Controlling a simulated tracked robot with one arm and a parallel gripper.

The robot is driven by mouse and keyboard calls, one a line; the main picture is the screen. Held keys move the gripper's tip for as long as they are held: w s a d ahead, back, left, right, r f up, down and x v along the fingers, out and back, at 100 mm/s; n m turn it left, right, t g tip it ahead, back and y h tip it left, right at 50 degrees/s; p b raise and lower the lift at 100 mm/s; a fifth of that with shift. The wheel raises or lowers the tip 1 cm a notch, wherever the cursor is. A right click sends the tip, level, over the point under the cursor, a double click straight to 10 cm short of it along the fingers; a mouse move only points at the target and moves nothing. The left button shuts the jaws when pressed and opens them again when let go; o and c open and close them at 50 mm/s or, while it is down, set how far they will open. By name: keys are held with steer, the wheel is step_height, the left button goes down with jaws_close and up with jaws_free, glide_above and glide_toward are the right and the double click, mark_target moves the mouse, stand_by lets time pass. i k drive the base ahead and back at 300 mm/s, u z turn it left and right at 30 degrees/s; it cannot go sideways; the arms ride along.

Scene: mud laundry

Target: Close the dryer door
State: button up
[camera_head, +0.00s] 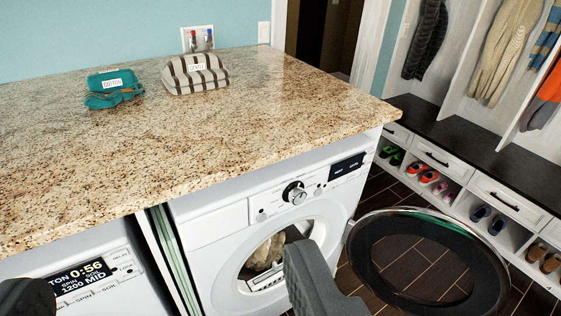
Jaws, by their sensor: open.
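The dryer (330,208) is the white front-loading machine under the counter, with a round knob and a small dark display. Its round door (425,262) stands wide open, swung out to the right, with a dark see-through middle and a shiny rim. Light-coloured cloth (266,252) shows inside the drum opening. My gripper (168,276) is open, with one dark finger at the lower left edge and one grey finger in front of the drum opening. The grey finger hides part of the opening and is left of the door, apart from it in the picture.
A granite countertop (180,135) covers the machines, with a teal bundle (112,88) and a striped bundle (195,73) on it. Another machine (85,262) with a lit display is at left. A shoe bench (480,165) stands at right; dark tiled floor lies between.

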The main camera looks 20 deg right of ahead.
mark_target(490, 293)
steer(key=z, duration=2.35)
steer(key=i, duration=5.25)
steer(key=u, duration=0.1)
